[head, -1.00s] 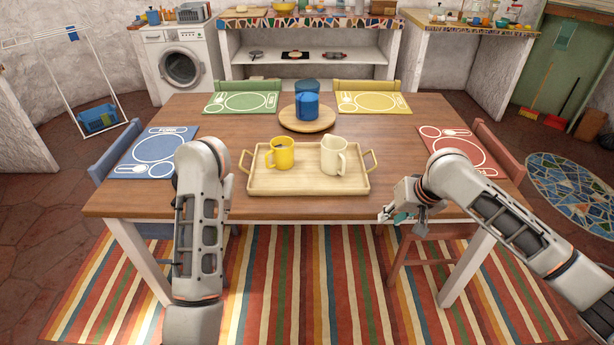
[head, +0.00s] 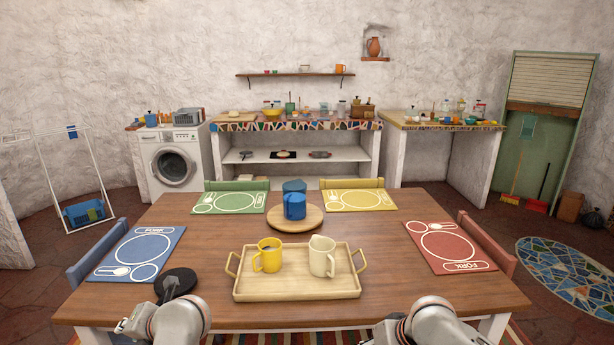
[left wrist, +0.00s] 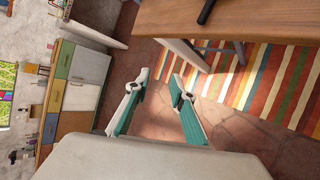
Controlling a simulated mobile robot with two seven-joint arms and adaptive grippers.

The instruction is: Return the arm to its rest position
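My left gripper (left wrist: 158,82) is in the left wrist view. Its two teal-padded fingers are spread apart with nothing between them. It hangs over the floor, clear of the table. In the head view only a link of my left arm (head: 178,322) shows, at the bottom, left of the tray. A link of my right arm (head: 440,322) shows at the bottom right; my right gripper is out of view.
The wooden table (head: 420,287) carries a tray (head: 295,291) with a yellow mug (head: 268,258) and a cream jug (head: 322,260). A black pan-like object (head: 178,280) lies near my left arm. A blue jug (head: 295,207) stands on a round board (head: 314,219).

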